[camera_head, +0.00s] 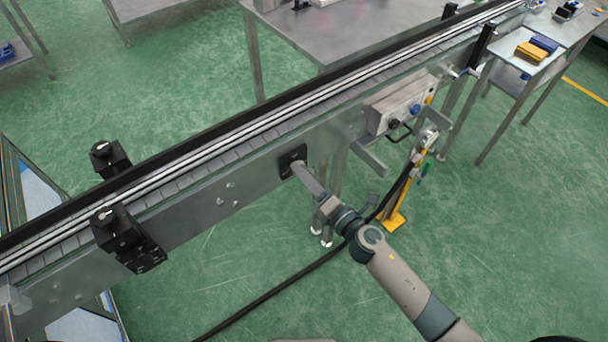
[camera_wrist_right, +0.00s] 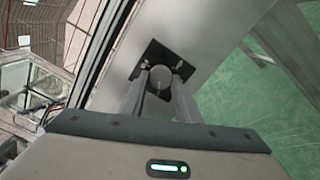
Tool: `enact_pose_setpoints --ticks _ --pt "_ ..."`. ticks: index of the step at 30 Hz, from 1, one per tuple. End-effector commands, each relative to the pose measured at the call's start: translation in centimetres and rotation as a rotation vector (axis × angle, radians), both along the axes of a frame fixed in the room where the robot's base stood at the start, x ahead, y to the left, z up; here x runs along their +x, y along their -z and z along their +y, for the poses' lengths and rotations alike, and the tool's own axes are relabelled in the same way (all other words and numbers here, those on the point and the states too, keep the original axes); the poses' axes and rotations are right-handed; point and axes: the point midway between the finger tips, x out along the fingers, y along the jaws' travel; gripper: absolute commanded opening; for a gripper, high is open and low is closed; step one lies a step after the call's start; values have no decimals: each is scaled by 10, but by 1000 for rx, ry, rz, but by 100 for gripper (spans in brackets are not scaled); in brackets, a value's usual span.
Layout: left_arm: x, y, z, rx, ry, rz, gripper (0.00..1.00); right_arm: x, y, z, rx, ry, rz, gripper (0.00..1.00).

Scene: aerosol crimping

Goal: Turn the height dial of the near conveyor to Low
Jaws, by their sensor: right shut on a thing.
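The near conveyor (camera_head: 205,199) runs diagonally across the head view, from lower left to upper right. On its near side wall is the height dial, a round grey knob (camera_wrist_right: 160,77) on a dark square plate (camera_wrist_right: 172,58). The plate also shows in the head view (camera_head: 287,157). My right gripper (camera_head: 299,168) reaches the dial from the front. In the right wrist view its two fingers (camera_wrist_right: 160,88) are shut on the knob, one on each side. The dial's markings are too small to read. My left gripper is not in view.
Black bracket blocks (camera_head: 128,246) stick out from the conveyor at left. A control box (camera_head: 400,105) with knobs hangs on the conveyor to the right of the dial. A yellow-footed post (camera_head: 393,218) and a black cable (camera_head: 285,284) are nearby. Green floor in front is mostly clear.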

Motion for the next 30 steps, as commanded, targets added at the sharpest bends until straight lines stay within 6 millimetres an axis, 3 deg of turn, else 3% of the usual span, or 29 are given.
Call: enact_pose_setpoints --ticks 19,20,22,30 --pt "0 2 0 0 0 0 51 -1 2 1 -63 -2 -43 7" --pt "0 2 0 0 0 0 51 -1 2 1 -63 -2 -43 31" --pt "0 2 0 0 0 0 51 -1 2 1 -62 -2 -42 48" --pt "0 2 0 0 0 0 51 0 1 0 -61 0 -43 48"
